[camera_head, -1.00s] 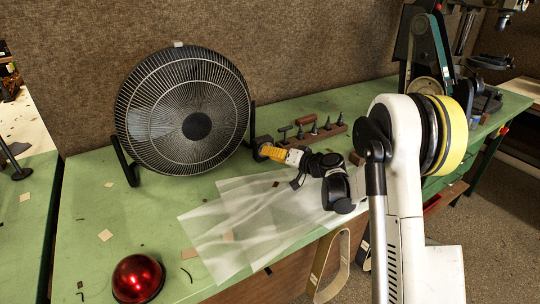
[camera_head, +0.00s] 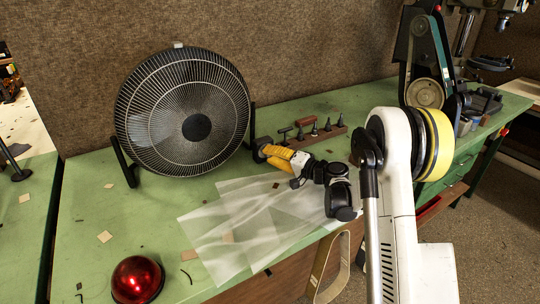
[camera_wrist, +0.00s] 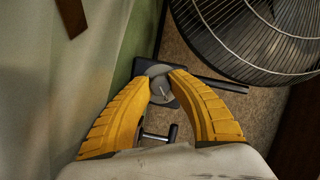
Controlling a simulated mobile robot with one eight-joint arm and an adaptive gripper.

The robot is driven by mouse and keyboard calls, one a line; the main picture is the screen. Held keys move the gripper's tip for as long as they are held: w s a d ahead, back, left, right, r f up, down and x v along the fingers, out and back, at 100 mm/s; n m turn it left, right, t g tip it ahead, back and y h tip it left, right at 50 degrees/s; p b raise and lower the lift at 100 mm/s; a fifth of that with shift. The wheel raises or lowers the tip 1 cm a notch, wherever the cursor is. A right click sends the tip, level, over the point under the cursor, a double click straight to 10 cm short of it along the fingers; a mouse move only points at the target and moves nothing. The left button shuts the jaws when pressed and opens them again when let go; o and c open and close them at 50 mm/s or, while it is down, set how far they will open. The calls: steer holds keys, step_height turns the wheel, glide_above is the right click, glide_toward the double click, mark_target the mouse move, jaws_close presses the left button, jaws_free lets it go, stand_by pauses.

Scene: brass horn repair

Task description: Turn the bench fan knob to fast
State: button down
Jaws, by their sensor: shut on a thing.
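The black bench fan (camera_head: 197,127) stands on the green bench, and part of its wire guard (camera_wrist: 262,40) shows at the upper right of the wrist view. Its control box (camera_head: 260,142) is dark and sits just right of the fan. A round grey knob (camera_wrist: 159,90) is on that box in the wrist view. My gripper (camera_wrist: 163,83) has yellow fingers shut on the knob, one fingertip on each side. In the head view, my gripper (camera_head: 270,155) reaches the box from the right and hides the knob. The knob's setting cannot be read.
Clear plastic sheets (camera_head: 215,240) lie below my gripper. A rack of small dark tools (camera_head: 320,137) stands close behind it. A red dome (camera_head: 138,279) is at the front left, and a belt sander (camera_head: 426,60) at the back right.

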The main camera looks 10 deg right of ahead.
steer(key=c, duration=1.2)
jaws_free()
steer(key=shift+a, duration=0.15)
